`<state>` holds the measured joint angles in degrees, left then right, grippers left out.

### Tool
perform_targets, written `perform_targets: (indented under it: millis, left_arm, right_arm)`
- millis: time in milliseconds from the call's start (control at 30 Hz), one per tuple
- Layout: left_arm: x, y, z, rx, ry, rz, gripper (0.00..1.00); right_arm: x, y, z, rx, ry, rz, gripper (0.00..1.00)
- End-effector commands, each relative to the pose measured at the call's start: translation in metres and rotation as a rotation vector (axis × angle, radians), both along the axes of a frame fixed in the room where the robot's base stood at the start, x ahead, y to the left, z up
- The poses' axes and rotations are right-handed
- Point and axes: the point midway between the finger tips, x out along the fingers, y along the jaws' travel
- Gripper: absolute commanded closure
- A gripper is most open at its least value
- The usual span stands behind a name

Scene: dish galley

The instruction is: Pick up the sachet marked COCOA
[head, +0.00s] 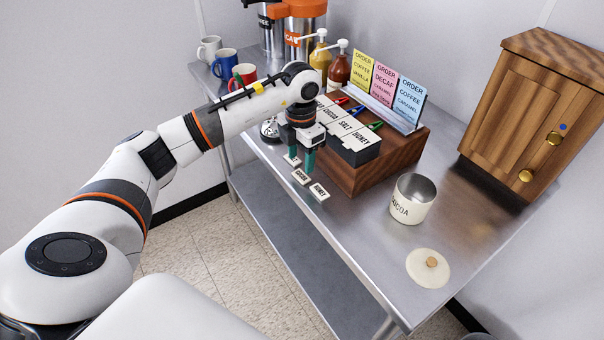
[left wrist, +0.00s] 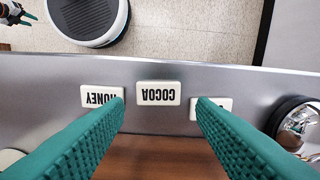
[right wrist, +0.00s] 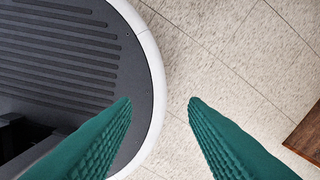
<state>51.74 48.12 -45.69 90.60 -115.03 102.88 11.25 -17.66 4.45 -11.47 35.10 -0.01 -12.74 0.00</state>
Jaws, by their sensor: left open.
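The sachet marked COCOA (head: 301,177) is a small white packet lying flat on the steel counter's front edge. It lies between the HONEY sachet (head: 319,192) and a third sachet (head: 291,161) whose marking is mostly hidden. In the left wrist view the COCOA sachet (left wrist: 158,93) lies between my open fingertips, with the HONEY sachet (left wrist: 102,95) and the third sachet (left wrist: 221,103) partly behind the fingers. My left gripper (head: 301,162) is open and empty over the row; its exact height is unclear. My right gripper (right wrist: 160,101) is open and empty, with floor below it.
A wooden stand (head: 362,178) with labelled compartments and order cards stands behind the sachets. A cream COCOA canister (head: 408,205) and its lid (head: 428,268) are to the right. A bell (head: 269,130) sits left of the gripper. A wooden cabinet (head: 520,120) stands at the back right.

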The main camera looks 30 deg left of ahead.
Motion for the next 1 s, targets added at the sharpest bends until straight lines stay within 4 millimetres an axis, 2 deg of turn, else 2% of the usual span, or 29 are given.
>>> perform_targets:
  millis: [33,100,300,567,867,1000]
  left_arm:
    - [-0.002,0.000,-0.006,-0.001,0.006,0.000,0.49]
    - [-0.004,-0.001,-0.016,-0.001,0.006,-0.001,0.49]
    - [-0.003,0.000,-0.042,-0.001,0.003,0.000,0.49]
    - [-0.003,0.000,-0.045,-0.001,0.001,-0.002,0.49]
    - [-0.003,0.000,-0.047,-0.001,0.001,-0.001,0.49]
    - [-0.003,0.000,-0.047,-0.001,0.001,-0.001,0.69]
  right_arm:
    - [0.011,0.000,0.007,0.001,-0.016,0.000,0.60]
    - [0.020,0.001,0.014,0.003,-0.032,0.000,0.60]
    - [0.020,0.001,0.018,0.003,-0.033,0.000,0.60]
    - [0.009,0.000,0.017,0.001,-0.015,0.001,0.60]
    - [0.008,-0.002,0.014,-0.002,-0.014,0.001,0.60]
    - [0.008,-0.002,0.015,-0.002,-0.014,0.001,0.60]
